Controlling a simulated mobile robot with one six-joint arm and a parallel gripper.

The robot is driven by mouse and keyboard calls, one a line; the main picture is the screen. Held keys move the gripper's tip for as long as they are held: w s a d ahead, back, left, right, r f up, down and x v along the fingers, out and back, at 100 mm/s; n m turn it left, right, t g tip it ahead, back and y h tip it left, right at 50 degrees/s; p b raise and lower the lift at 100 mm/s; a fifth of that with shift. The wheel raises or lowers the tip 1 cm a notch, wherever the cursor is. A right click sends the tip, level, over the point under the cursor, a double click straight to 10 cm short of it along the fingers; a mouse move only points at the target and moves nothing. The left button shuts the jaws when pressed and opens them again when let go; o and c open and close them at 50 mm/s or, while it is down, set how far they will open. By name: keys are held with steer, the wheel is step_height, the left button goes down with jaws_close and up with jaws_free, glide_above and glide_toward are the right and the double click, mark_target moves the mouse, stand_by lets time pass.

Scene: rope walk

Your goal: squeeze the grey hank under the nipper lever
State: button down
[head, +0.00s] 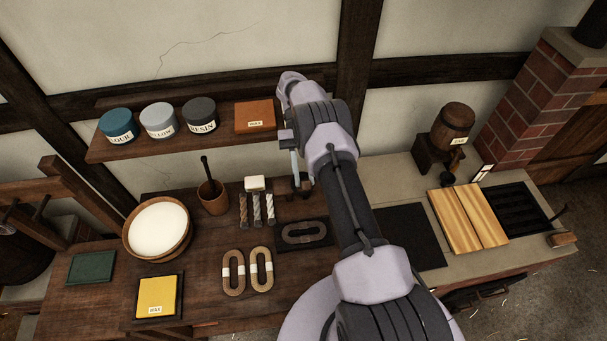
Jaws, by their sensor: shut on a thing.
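The grey hank (304,233) is a flat oval loop. It lies on a dark plate (281,243) on the brown workbench, partly beside my arm. My gripper (298,178) points down behind the hank, toward the wall, and is partly hidden by my own arm. It is shut on a small dark brown upright piece (306,188), which looks like the handle of the nipper lever. The rest of the lever is hidden behind my arm, so I cannot tell how far it is lowered or whether it touches the hank.
Two tan hanks (233,272) lie in front. Left stand a bowl of white stuff (188,243), a brown cup (213,204) and a yellow block (157,297). A shelf (110,150) with jars hangs behind. A stone counter (405,178) with a small barrel (453,124) is right.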

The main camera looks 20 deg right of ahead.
steer(key=c, duration=1.2)
jaws_free()
step_height(320, 180, up, 3)
steer(key=shift+s+r+b, duration=0.1)
steer(key=shift+s+b, duration=0.2)
steer(key=shift+b, duration=0.4)
steer(key=s+a+r+b, duration=0.1)
steer(key=s+b, duration=0.5)
steer(key=s, duration=0.9)
steer(key=shift+a+r, duration=0.35)
steer(key=shift+a, duration=0.55)
steer(key=shift+s, duration=0.1)
